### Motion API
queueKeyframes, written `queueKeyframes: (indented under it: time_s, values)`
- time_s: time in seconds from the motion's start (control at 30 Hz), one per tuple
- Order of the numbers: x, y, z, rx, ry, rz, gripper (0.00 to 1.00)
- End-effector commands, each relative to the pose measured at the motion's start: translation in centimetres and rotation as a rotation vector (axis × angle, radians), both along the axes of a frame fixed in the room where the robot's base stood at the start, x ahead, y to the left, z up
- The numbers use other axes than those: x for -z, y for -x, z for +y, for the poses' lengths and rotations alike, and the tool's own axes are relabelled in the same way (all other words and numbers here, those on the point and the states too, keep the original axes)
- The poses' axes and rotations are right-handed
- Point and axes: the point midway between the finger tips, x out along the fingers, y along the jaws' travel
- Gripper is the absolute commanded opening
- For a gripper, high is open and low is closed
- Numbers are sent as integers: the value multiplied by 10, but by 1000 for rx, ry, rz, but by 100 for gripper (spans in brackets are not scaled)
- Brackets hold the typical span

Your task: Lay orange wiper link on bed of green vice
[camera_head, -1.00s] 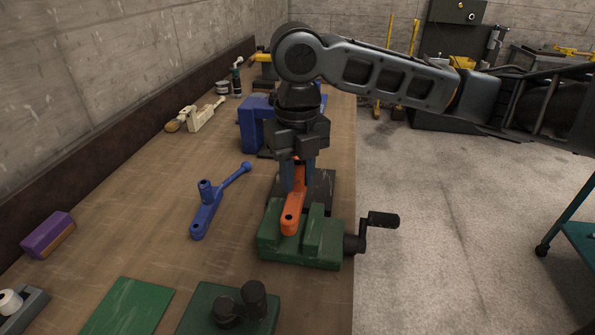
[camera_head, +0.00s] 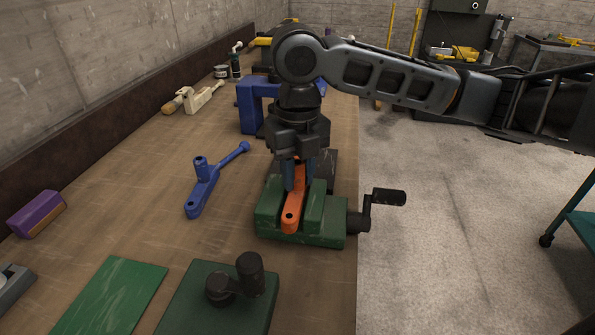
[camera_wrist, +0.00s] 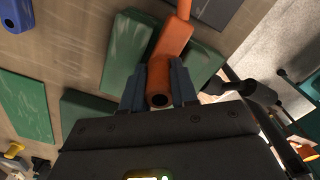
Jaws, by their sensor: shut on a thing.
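The orange wiper link (camera_head: 292,215) is a long bar with a round hole at its near end. My gripper (camera_head: 296,180) points down and is shut on it. The link lies lengthwise between the two raised jaws of the green vice (camera_head: 328,236), low in the gap. I cannot tell whether its underside touches the bed. In the wrist view, the link (camera_wrist: 172,42) passes between my fingers (camera_wrist: 159,88), with its holed boss close to the camera and green vice blocks (camera_wrist: 127,48) on both sides.
A blue link (camera_head: 205,185) lies left of the vice. A blue block-like fixture (camera_head: 248,108) stands behind. A green plate (camera_head: 112,295) and a dark green block with black knobs (camera_head: 215,305) are in front. The vice's crank (camera_head: 388,198) juts past the bench's right edge.

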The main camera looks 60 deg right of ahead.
Motion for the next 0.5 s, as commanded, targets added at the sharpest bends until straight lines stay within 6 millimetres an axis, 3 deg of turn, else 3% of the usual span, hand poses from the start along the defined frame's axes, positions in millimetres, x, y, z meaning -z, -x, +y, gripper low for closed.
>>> queueKeyframes:
  time_s: [0.5]
  values:
    - [3, 0, 0, 0, 1, -1, 0]
